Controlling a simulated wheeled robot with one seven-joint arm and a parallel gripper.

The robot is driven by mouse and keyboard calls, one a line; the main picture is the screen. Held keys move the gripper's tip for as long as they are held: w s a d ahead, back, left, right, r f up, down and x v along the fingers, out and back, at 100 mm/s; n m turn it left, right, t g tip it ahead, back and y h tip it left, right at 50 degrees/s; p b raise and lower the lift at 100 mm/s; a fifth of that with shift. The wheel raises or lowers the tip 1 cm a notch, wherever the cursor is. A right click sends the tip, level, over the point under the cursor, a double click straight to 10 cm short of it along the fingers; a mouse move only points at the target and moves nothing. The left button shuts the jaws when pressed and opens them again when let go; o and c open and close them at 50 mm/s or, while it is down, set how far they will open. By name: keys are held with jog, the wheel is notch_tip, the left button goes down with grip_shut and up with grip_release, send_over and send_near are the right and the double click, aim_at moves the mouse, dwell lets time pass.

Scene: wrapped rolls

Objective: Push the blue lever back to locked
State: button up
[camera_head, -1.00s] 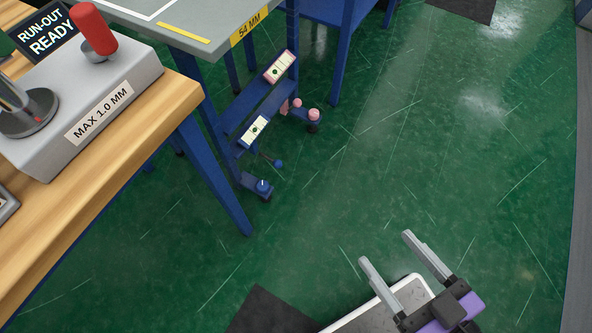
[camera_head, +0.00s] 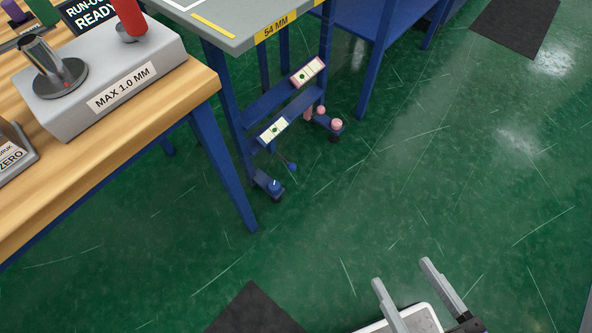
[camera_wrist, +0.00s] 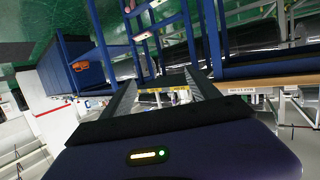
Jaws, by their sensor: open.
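The blue lever (camera_head: 293,167) is a thin rod with a blue ball at its end. It angles down from below a pale label plate with a green dot (camera_head: 273,130) on the blue frame under the grey-topped table. A blue foot with a blue knob (camera_head: 274,186) stands just below it. A pink-marked plate (camera_head: 307,72) and a pink ball (camera_head: 321,110) sit farther along. My gripper (camera_head: 403,274) is open and empty at the lower right, well apart from the lever. In the wrist view its two fingers (camera_wrist: 165,88) are spread; I cannot make out the lever there.
A wooden bench (camera_head: 120,140) with a grey gauge box (camera_head: 100,85) stands at the left, its blue leg (camera_head: 225,165) near the lever. Green floor (camera_head: 420,190) is clear between my gripper and the frame. Dark mats (camera_head: 255,310) lie on the floor.

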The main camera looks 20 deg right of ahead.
jog(key=shift+r, duration=0.2)
jog(key=c, duration=0.7)
notch_tip(320, 180, up, 4)
jog(key=p, duration=0.4)
jog(key=shift+r+p, duration=0.15)
jog(key=shift+p, duration=0.25)
grip_shut()
notch_tip(320, 180, up, 13)
jog(key=p, duration=1.3)
jog(key=shift+r, duration=0.15)
